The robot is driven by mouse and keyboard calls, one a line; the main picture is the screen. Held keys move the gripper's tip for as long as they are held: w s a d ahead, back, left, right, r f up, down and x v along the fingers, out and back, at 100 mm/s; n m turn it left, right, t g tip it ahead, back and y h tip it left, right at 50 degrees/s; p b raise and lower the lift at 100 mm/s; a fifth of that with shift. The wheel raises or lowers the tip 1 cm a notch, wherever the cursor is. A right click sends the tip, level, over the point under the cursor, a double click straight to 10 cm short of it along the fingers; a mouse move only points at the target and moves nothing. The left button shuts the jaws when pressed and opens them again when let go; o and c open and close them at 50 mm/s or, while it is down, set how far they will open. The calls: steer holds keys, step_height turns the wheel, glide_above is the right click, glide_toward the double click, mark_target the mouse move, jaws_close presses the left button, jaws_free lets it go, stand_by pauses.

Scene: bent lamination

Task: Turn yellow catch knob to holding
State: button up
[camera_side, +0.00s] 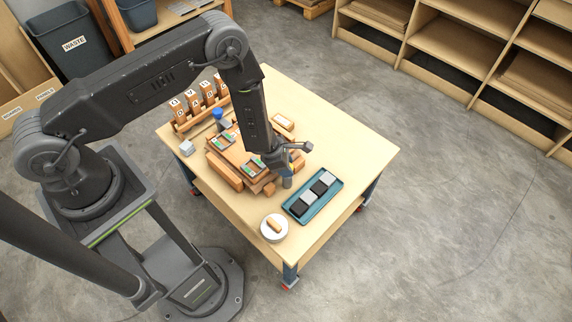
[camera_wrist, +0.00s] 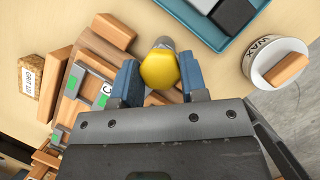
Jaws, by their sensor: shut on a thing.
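The yellow catch knob (camera_wrist: 160,70) is a rounded, faceted knob, seen from above in the wrist view. My gripper (camera_wrist: 160,82) has its two blue fingers on either side of the knob and is shut on it. In the side view my gripper (camera_side: 287,181) points down at the right end of the wooden bending form (camera_side: 228,176), and the knob is mostly hidden there. Which way the knob is set cannot be told. Part of the form with green-marked labels (camera_wrist: 76,82) shows left of the gripper in the wrist view.
A blue tray (camera_side: 300,214) with dark and grey blocks lies right of my gripper. A round wax tin (camera_side: 274,228) stands near the front edge. A rack of labelled wooden blocks (camera_side: 197,118) stands at the back left. The table's right corner (camera_side: 365,150) is clear.

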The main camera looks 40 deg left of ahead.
steer(key=shift+d, duration=0.1)
stand_by(0.3)
steer(key=o, duration=0.9)
steer(key=v, duration=1.3)
steer(key=shift+s+r, duration=0.15)
steer(key=shift+r, duration=0.2)
